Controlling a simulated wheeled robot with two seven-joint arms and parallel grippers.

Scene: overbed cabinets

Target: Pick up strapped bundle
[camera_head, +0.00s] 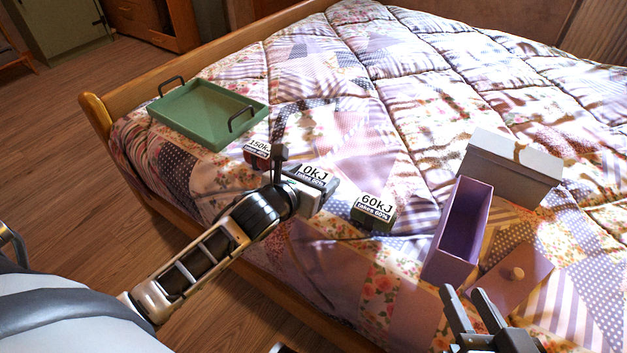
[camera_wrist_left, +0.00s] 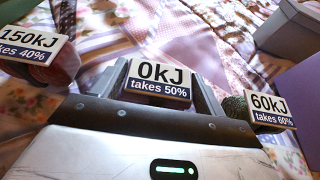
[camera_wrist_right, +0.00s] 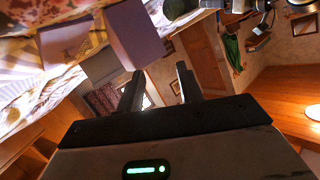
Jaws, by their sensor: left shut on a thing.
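My left gripper (camera_head: 303,176) is low over the near part of the bed. In the left wrist view its fingers (camera_wrist_left: 158,78) stand on both sides of a thing labelled "0kJ, takes 50%" (camera_wrist_left: 160,88) and are shut on it. The label hides most of that thing, so I cannot make out a strap. A reddish roll labelled "150kJ" (camera_head: 257,152) lies to its left, also in the left wrist view (camera_wrist_left: 60,72). A dark green roll labelled "60kJ" (camera_head: 373,213) lies to its right (camera_wrist_left: 237,108). My right gripper (camera_head: 472,310) is open and empty at lower right.
A green tray with dark handles (camera_head: 195,115) lies on the bed at the left. An open purple box (camera_head: 450,235), a flat purple lid with a knob (camera_head: 513,280) and a grey-white box (camera_head: 512,170) are at the right. The quilt (camera_head: 400,75) behind is clear.

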